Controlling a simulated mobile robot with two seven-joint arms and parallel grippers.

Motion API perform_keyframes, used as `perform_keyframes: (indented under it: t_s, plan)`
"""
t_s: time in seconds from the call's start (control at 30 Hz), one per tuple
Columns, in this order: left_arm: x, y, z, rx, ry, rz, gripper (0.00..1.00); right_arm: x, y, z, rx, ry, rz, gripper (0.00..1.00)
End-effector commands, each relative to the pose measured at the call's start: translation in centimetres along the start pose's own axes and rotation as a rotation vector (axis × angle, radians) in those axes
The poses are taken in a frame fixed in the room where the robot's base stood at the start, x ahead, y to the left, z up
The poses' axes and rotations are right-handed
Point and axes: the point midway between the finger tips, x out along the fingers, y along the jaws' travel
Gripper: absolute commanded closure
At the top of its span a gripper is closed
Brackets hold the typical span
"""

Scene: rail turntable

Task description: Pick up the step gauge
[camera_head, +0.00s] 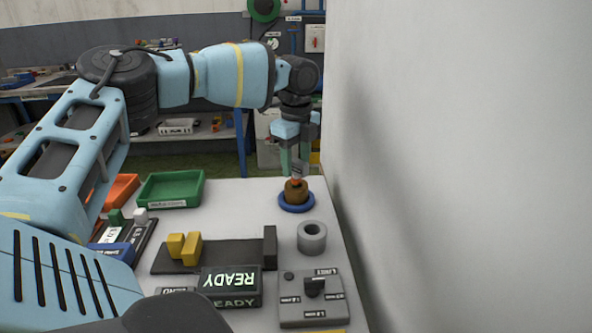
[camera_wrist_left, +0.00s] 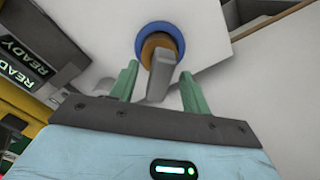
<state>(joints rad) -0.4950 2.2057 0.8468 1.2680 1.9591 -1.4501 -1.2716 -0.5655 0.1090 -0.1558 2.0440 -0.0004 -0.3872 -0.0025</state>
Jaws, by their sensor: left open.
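A grey bar (camera_wrist_left: 162,80), which looks like the step gauge, stands up from a brown round holder on a blue disc (camera_head: 297,205). I cannot make out steps on it. In the head view the bar (camera_head: 297,168) shows small, with a reddish spot near its foot, partly hidden by the gripper. My left gripper (camera_head: 293,160) points down above the holder. It is open, its green fingers (camera_wrist_left: 158,80) on either side of the bar, apart from it in the wrist view. My right gripper is not in view.
A grey ring (camera_head: 312,237) and a labelled selector box (camera_head: 312,297) stand nearer. A dark rail with yellow blocks (camera_head: 185,247), a READY display (camera_head: 230,287) and a green tray (camera_head: 171,190) are left. A pale wall (camera_head: 460,160) rises close on the right.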

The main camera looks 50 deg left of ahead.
Motion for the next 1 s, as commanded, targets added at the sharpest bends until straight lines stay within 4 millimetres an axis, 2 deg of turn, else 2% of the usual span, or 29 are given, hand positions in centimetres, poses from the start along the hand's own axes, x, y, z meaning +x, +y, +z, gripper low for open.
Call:
perform_keyframes:
  t_s: [0.1,0.33,0.7,1.0]
  plan:
    - [0.67,0.02,-0.01,0.001,0.000,0.000,0.53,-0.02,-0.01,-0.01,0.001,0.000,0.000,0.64]
    - [0.72,0.01,-0.01,0.000,0.000,-0.001,0.54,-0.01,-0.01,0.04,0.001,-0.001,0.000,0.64]
    - [0.68,0.00,0.00,0.000,0.000,-0.001,1.00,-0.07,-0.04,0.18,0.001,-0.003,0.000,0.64]
    - [0.51,-0.02,-0.02,0.000,0.000,-0.002,1.00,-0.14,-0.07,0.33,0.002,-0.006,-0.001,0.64]
